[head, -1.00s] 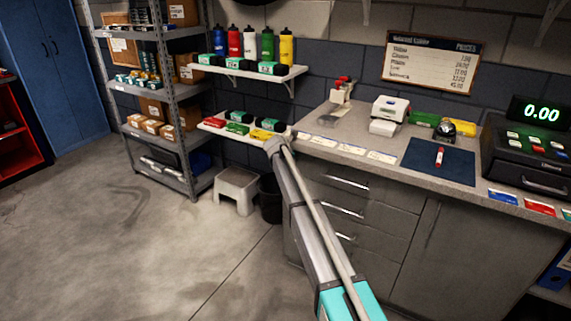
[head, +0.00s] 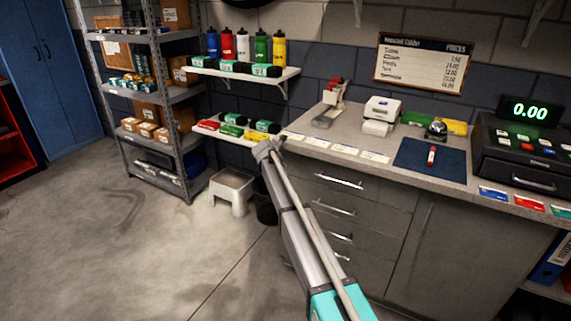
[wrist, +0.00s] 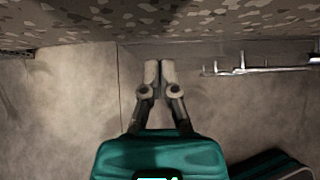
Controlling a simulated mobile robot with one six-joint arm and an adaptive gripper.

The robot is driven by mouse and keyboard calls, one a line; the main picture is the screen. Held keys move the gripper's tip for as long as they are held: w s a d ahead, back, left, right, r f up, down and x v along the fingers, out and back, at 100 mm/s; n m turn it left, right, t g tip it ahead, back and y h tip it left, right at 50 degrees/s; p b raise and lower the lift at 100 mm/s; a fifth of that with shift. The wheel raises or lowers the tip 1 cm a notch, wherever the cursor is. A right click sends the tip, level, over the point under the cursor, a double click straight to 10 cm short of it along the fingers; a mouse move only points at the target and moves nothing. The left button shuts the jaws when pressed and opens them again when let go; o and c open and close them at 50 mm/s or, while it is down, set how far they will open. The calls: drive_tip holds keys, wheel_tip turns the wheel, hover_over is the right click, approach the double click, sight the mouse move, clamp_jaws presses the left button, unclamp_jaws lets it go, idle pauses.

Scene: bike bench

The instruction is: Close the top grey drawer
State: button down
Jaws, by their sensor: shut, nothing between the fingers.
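The grey drawer unit stands under the counter in the head view, with several drawers stacked. The top grey drawer (head: 365,193) has a bright bar handle just below the counter edge. It looks about flush, but I cannot tell whether it is slightly open. My arm covers the unit's left side in the head view and my gripper is not clearly visible there. In the wrist view my gripper (wrist: 160,68) is shut and empty, its fingertips together in front of the unit. Metal drawer handles (wrist: 262,70) show to its right, apart from it.
The speckled counter (head: 310,137) holds a blue mat (head: 430,160), a card reader and a cash register (head: 525,150). A white step stool (head: 231,190) and dark bin stand left of the drawers. Metal shelving (head: 150,90) is farther left. The floor at left is clear.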

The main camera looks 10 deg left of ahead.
drive_tip(key=p+v, duration=0.7)
drive_tip(key=v, duration=0.3)
drive_tip(key=shift+s, duration=0.3)
drive_tip(key=s+d+m+g+p, duration=0.45)
drive_tip(key=s+d+m, duration=1.2)
drive_tip(key=d, duration=0.55)
drive_tip(key=s+d+r+m+g+y+p, duration=0.1)
drive_tip(key=s+d+m, duration=0.3)
drive_tip(key=s, duration=0.4)
drive_tip(key=s+d+r+m+g+y+p, duration=0.1)
drive_tip(key=s+d+m+p, duration=0.1)
drive_tip(key=s+d+m, duration=0.2)
drive_tip(key=s+d+r+m+g+y+p, duration=0.1)
drive_tip(key=s+d+m, duration=0.2)
drive_tip(key=s+m, duration=0.4)
drive_tip(key=shift+s+d+r+g+y, duration=0.3)
drive_tip(key=shift+s+d+g, duration=0.1)
drive_tip(key=shift+s, duration=2.6)
